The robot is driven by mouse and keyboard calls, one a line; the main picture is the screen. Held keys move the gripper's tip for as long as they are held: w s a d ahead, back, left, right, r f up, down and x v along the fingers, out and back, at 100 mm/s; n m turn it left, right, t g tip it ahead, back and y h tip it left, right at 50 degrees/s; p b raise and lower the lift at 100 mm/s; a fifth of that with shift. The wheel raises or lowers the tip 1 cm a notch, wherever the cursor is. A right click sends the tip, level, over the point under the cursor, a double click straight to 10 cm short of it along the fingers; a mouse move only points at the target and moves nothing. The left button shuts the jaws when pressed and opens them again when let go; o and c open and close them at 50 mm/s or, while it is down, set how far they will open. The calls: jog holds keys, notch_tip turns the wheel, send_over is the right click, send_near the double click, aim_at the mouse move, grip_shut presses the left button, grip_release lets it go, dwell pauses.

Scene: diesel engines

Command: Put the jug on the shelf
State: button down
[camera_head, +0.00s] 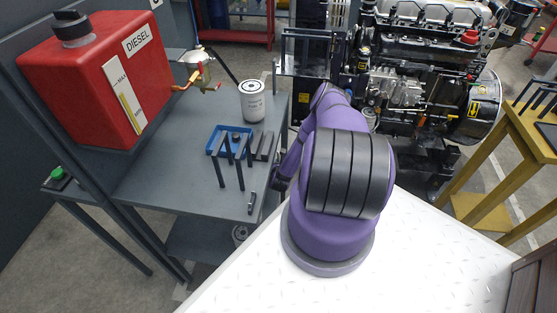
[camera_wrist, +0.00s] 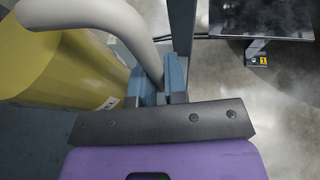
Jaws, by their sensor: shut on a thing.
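The jug (camera_wrist: 62,72) shows in the wrist view as a yellowish body with a thick cream handle (camera_wrist: 112,20), at the upper left. My gripper (camera_wrist: 158,82) has its blue fingers shut on the handle. The jug's base and most of its far side are out of frame. In the head view, neither the jug nor my gripper can be made out; my purple arm covers the middle. A grey lower shelf (camera_head: 200,238) lies under the grey bench in the head view.
The grey bench (camera_head: 150,185) holds a red diesel tank (camera_head: 95,85), a white filter (camera_head: 252,102), a blue tray (camera_head: 218,140) and dark brackets. The engine (camera_head: 420,75) stands behind my arm. A yellow stand (camera_head: 490,185) is at right.

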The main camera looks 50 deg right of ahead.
jog(key=shift+f, duration=0.2)
jog(key=c, duration=1.6)
grip_release()
jog(key=shift+f, duration=0.1)
jog(key=o, duration=0.4)
jog(key=shift+o, duration=0.2)
jog(key=v, duration=1.2)
jog(key=shift+r, duration=0.25)
